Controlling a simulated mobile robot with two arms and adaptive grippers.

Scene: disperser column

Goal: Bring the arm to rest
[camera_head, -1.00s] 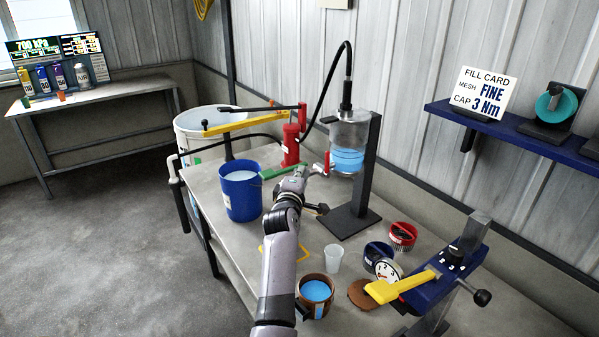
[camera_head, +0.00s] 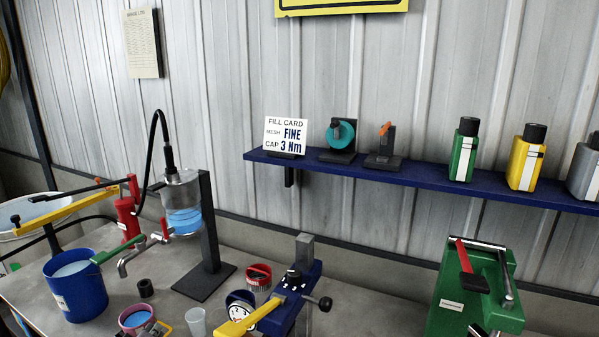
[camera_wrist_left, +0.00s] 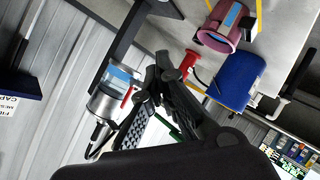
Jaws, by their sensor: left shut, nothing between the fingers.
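My left gripper (camera_wrist_left: 163,75) shows in the left wrist view, its two black fingers closed together with nothing between them. In that picture it lies across the view of the clear column (camera_wrist_left: 112,88) with blue liquid, and no contact is visible. I cannot make out the left gripper or its arm in the head view. My right gripper is in neither view.
A blue bucket (camera_head: 77,292), a pink-rimmed cup (camera_head: 136,320) of blue liquid and a clear cup (camera_head: 196,322) stand on the bench. A blue capping stand (camera_head: 290,300) with a yellow lever and a green press (camera_head: 475,290) stand further right. A blue shelf (camera_head: 420,182) runs along the wall.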

